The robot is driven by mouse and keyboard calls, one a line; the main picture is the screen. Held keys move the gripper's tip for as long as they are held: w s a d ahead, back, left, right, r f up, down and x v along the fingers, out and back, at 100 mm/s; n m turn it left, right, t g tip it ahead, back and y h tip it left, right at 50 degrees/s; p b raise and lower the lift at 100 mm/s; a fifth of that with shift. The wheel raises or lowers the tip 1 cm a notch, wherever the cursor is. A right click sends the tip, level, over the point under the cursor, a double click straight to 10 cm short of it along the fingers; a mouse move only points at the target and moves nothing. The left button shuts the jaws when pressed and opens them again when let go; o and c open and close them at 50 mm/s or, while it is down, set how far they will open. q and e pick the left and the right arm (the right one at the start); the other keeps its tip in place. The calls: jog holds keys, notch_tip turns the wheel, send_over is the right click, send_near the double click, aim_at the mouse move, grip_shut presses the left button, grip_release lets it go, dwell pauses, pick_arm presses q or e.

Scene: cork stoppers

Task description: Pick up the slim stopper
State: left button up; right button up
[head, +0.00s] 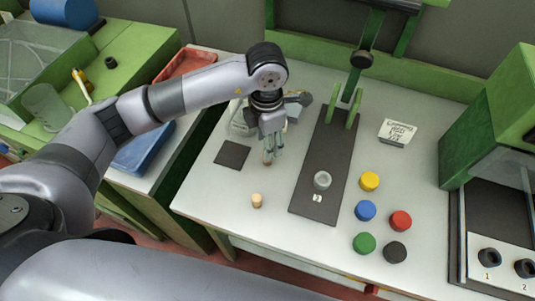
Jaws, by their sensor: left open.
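A small pale tan cork stopper (257,201) stands upright on the white table near its front edge. I cannot tell from this view whether it is the slim one. My left gripper (269,158) points down over the table, behind that stopper and apart from it. Its fingers are open. A small brownish spot shows at the fingertips; I cannot tell whether it is another stopper. My right gripper is not in view.
A dark plate with a grey round piece (322,180) lies right of the gripper. Yellow (369,181), blue (365,210), red (400,221), green and black caps stand farther right. A dark square mat (232,155) lies left. A small sign (397,132) stands behind.

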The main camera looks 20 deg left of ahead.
pick_arm(q)
notch_tip(320, 180, down, 6)
jog(key=shift+s+d+r+p, duration=0.1)
jog(key=shift+r+p, duration=0.15)
jog(key=shift+p, duration=0.9)
jog(key=shift+f, duration=0.3)
jog(key=shift+c, duration=0.3)
jog(key=c, duration=0.7)
